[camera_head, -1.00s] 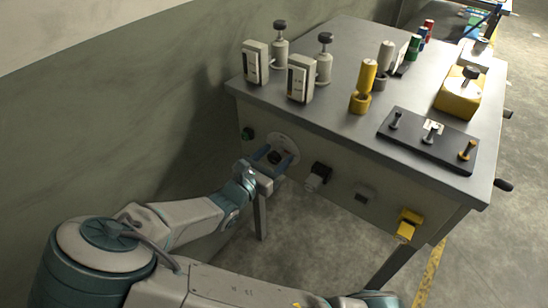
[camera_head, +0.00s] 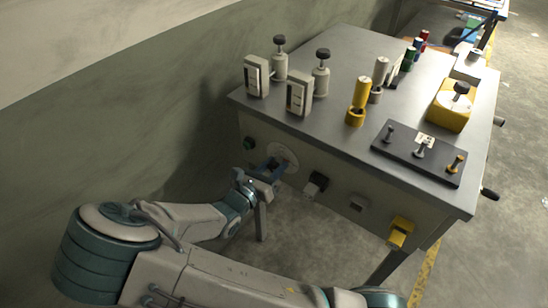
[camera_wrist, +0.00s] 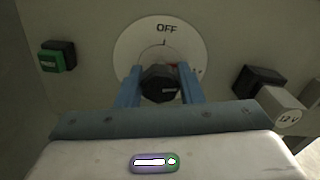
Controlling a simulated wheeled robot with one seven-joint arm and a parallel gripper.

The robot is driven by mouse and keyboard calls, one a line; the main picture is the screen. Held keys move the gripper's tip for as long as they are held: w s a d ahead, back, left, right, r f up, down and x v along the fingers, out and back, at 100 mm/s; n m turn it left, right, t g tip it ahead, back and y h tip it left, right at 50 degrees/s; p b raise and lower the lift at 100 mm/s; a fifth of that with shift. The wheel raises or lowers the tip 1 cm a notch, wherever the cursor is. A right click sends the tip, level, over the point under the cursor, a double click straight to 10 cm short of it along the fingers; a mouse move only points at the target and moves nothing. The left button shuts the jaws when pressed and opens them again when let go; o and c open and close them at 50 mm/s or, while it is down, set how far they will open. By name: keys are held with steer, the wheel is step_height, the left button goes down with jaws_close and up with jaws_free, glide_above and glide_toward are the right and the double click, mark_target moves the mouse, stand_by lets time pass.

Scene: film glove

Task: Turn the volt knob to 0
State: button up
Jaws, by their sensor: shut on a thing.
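The volt knob (camera_wrist: 160,84) is a black knob in front of a round white dial (camera_wrist: 135,42) marked "OFF" at its top. The dial (camera_head: 285,153) is on the front panel of the grey table in the head view. My gripper (camera_wrist: 160,86) has its blue fingers on the left and right sides of the knob and is shut on it. In the head view my gripper (camera_head: 272,168) reaches the panel from the lower left and hides most of the knob. The lower dial markings are hidden behind the fingers, and I cannot read the knob's setting.
A green button (camera_wrist: 56,57) sits left of the dial. A black switch with a "12 V" plug (camera_wrist: 285,113) is to the right. A yellow fitting (camera_head: 400,232) is farther right on the panel. Several components stand on the tabletop (camera_head: 335,125).

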steer(key=n+p, duration=0.3)
steer(key=p, duration=0.2)
steer(key=shift+r+n, duration=0.35)
steer(key=shift+n, duration=0.05)
steer(key=n+p, duration=0.3)
steer(key=p, duration=0.1)
steer(key=shift+f+n, duration=0.15)
steer(key=shift+n, duration=0.15)
steer(key=n+p, duration=0.2)
steer(key=n, duration=0.1)
steer(key=shift+f+n+p, duration=0.1)
steer(key=shift+n+p, duration=0.2)
steer(key=shift+f+n+p, duration=0.15)
steer(key=shift+n+p, duration=0.75)
steer(key=shift+n, duration=1.2)
steer(key=o, duration=1)
steer(key=shift+c, duration=0.2)
steer(key=shift+a, duration=0.1)
steer(key=b+v, duration=0.2)
steer(key=v, duration=1.1)
steer(key=shift+s+a, duration=0.2)
steer(key=shift+s, duration=0.1)
